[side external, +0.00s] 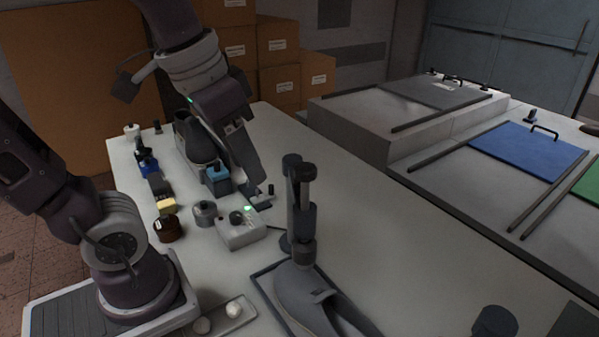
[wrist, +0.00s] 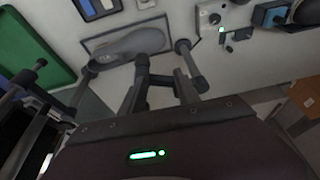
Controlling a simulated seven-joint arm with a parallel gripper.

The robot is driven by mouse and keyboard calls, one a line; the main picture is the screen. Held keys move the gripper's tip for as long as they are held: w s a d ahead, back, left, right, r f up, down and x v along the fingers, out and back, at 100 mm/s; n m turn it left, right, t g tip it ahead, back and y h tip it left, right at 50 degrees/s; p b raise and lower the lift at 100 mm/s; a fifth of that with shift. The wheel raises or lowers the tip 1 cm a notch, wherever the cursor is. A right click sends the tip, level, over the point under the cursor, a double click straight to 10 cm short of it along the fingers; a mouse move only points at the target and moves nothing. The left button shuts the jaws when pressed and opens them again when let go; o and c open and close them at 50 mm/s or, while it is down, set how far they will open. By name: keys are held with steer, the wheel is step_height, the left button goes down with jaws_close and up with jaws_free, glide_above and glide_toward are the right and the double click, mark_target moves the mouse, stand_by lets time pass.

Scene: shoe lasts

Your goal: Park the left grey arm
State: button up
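A grey foot-shaped last (side external: 303,293) lies in a dark-framed tray (side external: 262,292); it also shows in the wrist view (wrist: 130,46). A grey jointed arm (side external: 303,215) stands upright at the tray's far end. In the wrist view, one grey arm (wrist: 184,50) is at the tray's right end and another grey arm (wrist: 80,82) is at its left end. A dark cylinder end (side external: 494,322) shows at the bottom right. My gripper (wrist: 160,88) appears open and empty, its fingers apart. In the side view, it hangs tilted left of the upright arm; its fingertips are unclear.
A white box (side external: 240,232) with a knob and green light stands left of the upright arm. Several small items and a dark last (side external: 196,140) fill the table's left side. Blue (side external: 530,150) and green panels lie at right. The middle right of the table is clear.

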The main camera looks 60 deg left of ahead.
mark_target(298, 184)
steer(key=w+g, duration=0.1)
steer(key=w, duration=0.2)
steer(key=w+a+g, duration=0.1)
steer(key=w, duration=0.3)
steer(key=w+a+g, duration=0.1)
steer(key=w, duration=0.2)
steer(key=shift+w+a+r+m+g, duration=0.2)
steer(key=shift+r+m+g, duration=0.1)
steer(key=shift+r+g, duration=0.1)
step_height(298, 184, down, 7)
steer(key=shift+w+f, duration=0.1)
jaws_close()
stand_by(0.4)
